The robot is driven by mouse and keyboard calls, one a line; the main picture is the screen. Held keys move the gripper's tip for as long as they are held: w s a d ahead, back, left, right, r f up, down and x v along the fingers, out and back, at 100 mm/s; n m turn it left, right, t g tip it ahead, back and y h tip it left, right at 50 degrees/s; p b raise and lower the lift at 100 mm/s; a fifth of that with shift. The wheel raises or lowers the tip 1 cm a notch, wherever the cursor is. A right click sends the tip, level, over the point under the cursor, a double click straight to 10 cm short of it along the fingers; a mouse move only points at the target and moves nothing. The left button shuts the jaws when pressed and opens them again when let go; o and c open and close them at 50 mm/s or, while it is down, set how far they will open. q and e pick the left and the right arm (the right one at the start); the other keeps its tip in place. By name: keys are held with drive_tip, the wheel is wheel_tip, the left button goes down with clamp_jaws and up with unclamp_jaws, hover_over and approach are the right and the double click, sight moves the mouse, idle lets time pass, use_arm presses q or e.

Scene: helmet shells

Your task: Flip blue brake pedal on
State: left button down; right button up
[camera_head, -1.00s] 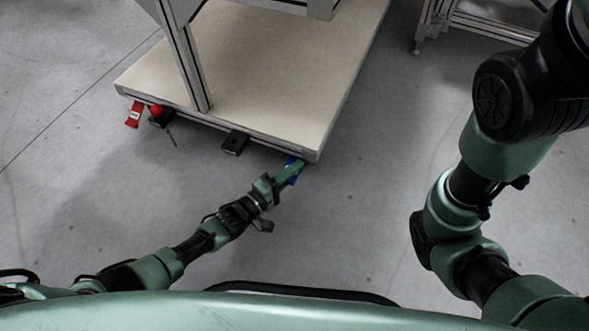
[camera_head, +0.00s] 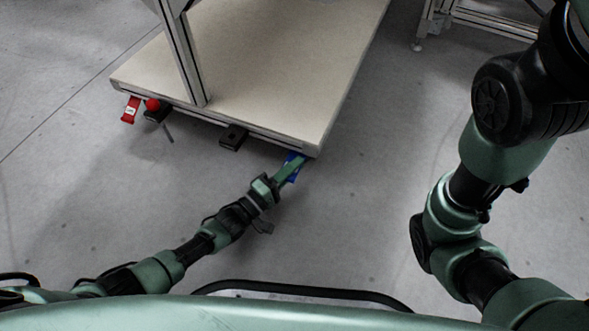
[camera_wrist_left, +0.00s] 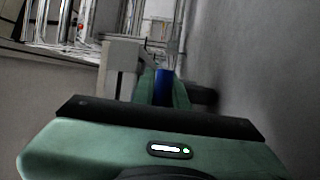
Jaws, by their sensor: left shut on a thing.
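The blue brake pedal (camera_head: 294,166) is at the near right corner of the cart (camera_head: 270,90), low at its edge. My left gripper (camera_head: 290,170) reaches it from the lower left and partly covers it. In the left wrist view the blue pedal (camera_wrist_left: 163,87) shows between the two green fingers (camera_wrist_left: 164,88), which are shut on it. My right arm (camera_head: 470,200) is at the right side of the head view; its gripper is out of the picture.
A red pedal (camera_head: 131,109) hangs at the cart's left corner, beside a black box with a red knob (camera_head: 152,104). A black block (camera_head: 232,137) is on the near edge. A metal frame (camera_head: 480,25) stands at the upper right. The floor right of the cart is clear.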

use_arm(q)
drive_tip(key=shift+a+f, duration=0.1)
drive_tip(key=shift+f, duration=0.05)
drive_tip(key=c, duration=1.7)
unclamp_jaws()
